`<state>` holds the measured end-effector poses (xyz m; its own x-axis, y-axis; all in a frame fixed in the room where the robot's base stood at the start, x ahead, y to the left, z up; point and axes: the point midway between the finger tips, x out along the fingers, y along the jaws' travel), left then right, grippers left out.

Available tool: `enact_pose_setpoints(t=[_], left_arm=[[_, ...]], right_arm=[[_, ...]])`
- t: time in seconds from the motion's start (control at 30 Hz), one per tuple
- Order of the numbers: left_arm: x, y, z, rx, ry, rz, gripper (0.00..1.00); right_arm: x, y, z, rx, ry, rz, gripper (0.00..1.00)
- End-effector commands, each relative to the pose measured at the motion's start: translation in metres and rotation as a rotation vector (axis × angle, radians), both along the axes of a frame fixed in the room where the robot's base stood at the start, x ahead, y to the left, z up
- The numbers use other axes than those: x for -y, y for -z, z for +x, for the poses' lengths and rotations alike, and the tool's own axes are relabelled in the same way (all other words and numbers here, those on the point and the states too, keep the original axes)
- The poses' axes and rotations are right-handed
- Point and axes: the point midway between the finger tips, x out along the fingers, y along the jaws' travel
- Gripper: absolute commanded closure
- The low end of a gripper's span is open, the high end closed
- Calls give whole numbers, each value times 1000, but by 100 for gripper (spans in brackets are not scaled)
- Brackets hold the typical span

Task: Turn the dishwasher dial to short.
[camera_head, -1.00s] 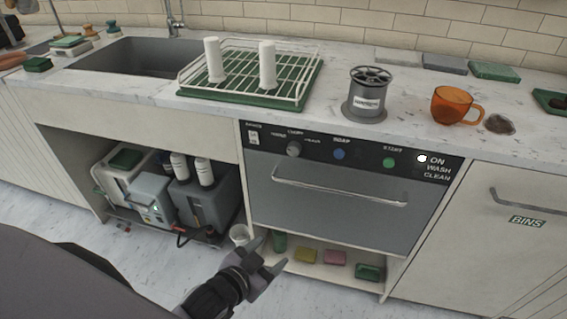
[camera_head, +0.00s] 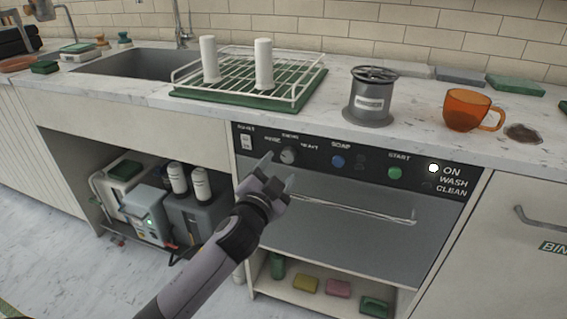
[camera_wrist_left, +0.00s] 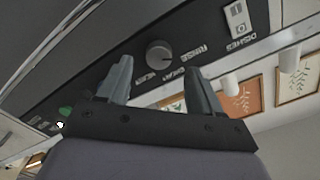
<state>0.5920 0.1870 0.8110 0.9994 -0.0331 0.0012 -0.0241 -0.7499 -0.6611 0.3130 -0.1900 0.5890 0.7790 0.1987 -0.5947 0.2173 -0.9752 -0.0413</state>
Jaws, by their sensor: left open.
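The dishwasher dial (camera_head: 288,156) is a small round grey knob on the dark control panel, with printed labels around it; "HEAVY" reads at its right. It also shows in the left wrist view (camera_wrist_left: 160,54), beyond and between the fingertips. The dishwasher (camera_head: 330,220) has a grey front with a bar handle. My left gripper (camera_head: 277,172) is open and empty, just below and in front of the dial, its fingers pointing up toward the panel. In the left wrist view my gripper (camera_wrist_left: 160,80) has its fingers spread apart. Which label the dial points to is too small to tell. My right gripper is not in view.
The door handle (camera_head: 350,213) sticks out below. A dish rack (camera_head: 250,80), grey canister (camera_head: 370,100) and orange mug (camera_head: 467,110) stand on the counter above.

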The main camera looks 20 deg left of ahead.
Motion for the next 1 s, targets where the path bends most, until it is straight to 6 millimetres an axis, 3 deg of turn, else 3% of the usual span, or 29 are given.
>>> enact_pose_setpoints(t=[0.33, 0.77, 0.93, 1.0], left_arm=[[2, 1, 40, 0, 1, -1, 35], [2, 1, 47, -1, 2, -2, 35], [2, 1, 47, -1, 2, -2, 90], [2, 1, 47, -1, 2, -2, 91]], right_arm=[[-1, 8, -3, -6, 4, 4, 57], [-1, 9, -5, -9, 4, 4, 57], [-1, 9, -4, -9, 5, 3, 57], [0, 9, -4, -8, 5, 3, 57]])
